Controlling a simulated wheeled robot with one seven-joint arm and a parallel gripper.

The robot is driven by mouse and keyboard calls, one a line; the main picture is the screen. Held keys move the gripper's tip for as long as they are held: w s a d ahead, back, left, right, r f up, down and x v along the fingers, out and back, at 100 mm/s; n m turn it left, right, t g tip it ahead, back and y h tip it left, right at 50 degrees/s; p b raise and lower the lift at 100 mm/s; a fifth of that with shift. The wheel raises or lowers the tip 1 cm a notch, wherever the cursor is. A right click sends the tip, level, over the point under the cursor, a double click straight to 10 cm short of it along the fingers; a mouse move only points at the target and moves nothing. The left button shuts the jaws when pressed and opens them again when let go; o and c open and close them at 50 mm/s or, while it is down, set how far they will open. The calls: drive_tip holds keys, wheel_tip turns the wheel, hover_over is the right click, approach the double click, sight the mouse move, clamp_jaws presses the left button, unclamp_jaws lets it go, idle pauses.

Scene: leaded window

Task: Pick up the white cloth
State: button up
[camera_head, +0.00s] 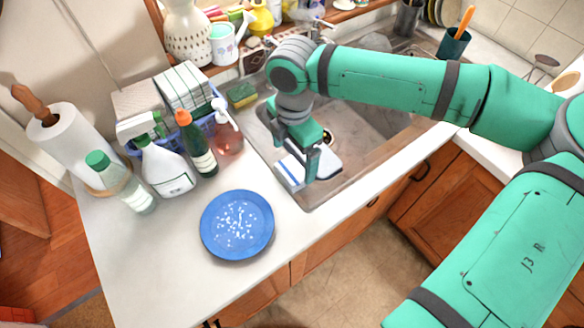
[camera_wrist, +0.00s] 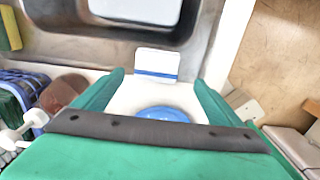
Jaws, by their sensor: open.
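The white cloth (camera_head: 291,172) has a blue stripe and lies at the near left edge of the sink. It also shows in the wrist view (camera_wrist: 157,60), upper middle, just beyond the gap between my fingertips. My gripper (camera_head: 297,160) points down right over the cloth and partly covers it in the head view. In the wrist view my gripper (camera_wrist: 159,80) has its two green fingers spread wide, one to each side of the cloth. Nothing shows clamped between them. I cannot tell whether the fingers touch the cloth.
The metal sink (camera_head: 372,126) holds a white object (camera_wrist: 145,10). A blue plate (camera_head: 237,224) with white specks sits on the counter. Left of the sink stand a spray bottle (camera_head: 165,168), a green-capped bottle (camera_head: 122,183), a soap bottle (camera_head: 226,135) and a paper towel roll (camera_head: 72,145).

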sight(292, 170)
drive_tip(key=shift+w+a+f, duration=0.1)
drive_tip(key=shift+w+f, duration=0.1)
drive_tip(key=shift+f, duration=1.6)
drive_tip(key=shift+w+f, duration=0.15)
drive_tip(key=shift+f, duration=1.65)
drive_tip(key=c, duration=1.1)
